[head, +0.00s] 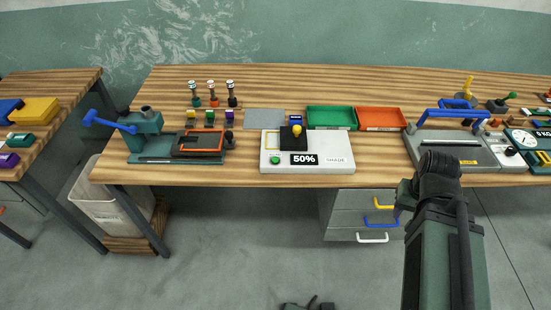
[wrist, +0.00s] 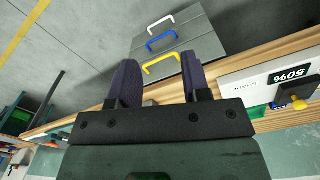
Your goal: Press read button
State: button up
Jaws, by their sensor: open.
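A white meter box (head: 268,160) stands near the front edge of the workbench in the head view. It has a round green button (head: 275,160) on its front left, a dark display reading 50% (head: 304,159) and the word SHADE at its right. A black block (head: 289,142) with a yellow knob (head: 297,130) sits on it. The box shows in part, upside down, at the right of the wrist view (wrist: 262,82); its green button is not seen there. My gripper (wrist: 160,78) is open and empty, to the right of the box and apart from it, in front of the bench.
A drawer cabinet (head: 350,217) with white, blue and yellow handles is under the bench. Green (head: 331,128) and orange (head: 381,129) trays stand behind and right of the box. A teal press (head: 146,146) stands left. A grey blue-handled machine (head: 440,148) stands right.

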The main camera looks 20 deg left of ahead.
grip_shut()
dwell(1.4)
